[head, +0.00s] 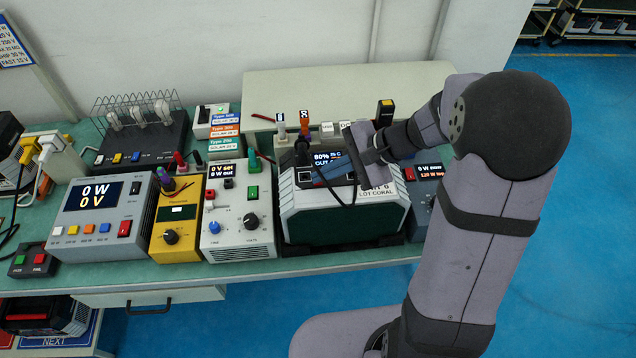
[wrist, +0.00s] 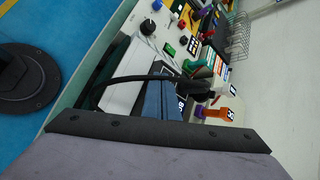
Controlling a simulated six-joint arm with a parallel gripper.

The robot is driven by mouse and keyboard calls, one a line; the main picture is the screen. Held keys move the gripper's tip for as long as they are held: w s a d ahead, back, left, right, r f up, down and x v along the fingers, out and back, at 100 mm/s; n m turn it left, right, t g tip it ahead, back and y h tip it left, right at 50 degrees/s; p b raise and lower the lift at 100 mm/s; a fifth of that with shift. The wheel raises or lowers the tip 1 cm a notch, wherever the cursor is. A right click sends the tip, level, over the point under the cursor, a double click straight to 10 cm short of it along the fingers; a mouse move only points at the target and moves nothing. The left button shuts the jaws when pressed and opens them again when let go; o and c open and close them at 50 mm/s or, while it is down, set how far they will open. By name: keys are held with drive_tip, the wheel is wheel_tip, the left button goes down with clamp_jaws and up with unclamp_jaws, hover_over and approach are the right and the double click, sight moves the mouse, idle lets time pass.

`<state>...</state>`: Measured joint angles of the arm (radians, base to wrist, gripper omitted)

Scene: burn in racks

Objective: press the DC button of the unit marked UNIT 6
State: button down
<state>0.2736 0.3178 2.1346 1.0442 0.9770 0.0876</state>
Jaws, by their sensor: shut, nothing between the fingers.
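A large grey power station (head: 345,221) with a dark green front stands in the middle of the bench. Its display (head: 326,157) reads 80% and an OUT line, partly covered. A white label on its right reads LOT CORAL, with its upper line mostly hidden by my gripper. A small dark square button (head: 304,176) shows left of the fingertips; its marking is too small to read. My gripper (head: 322,178) is shut and empty, its blue fingers over the top front panel. I cannot tell whether they touch it. In the wrist view, the shut blue fingers (wrist: 160,98) hide most of the panel.
A black cable (head: 336,192) loops across the station's front beside my fingers. A white supply (head: 237,215) stands close on the left, a dark blue-grey unit (head: 425,190) on the right. An orange plug (head: 304,122) stands behind. Free floor lies right of the bench.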

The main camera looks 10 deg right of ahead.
drive_tip(key=shift+f, duration=0.2)
idle(0.5)
drive_tip(key=shift+r, duration=0.2)
drive_tip(key=shift+r+p, duration=0.4)
drive_tip(key=shift+r, duration=0.1)
drive_tip(key=shift+r+p, duration=2.45)
drive_tip(key=shift+r, duration=0.55)
wheel_tip(320, 180, up, 8)
drive_tip(key=p, duration=0.7)
hover_over(324, 185)
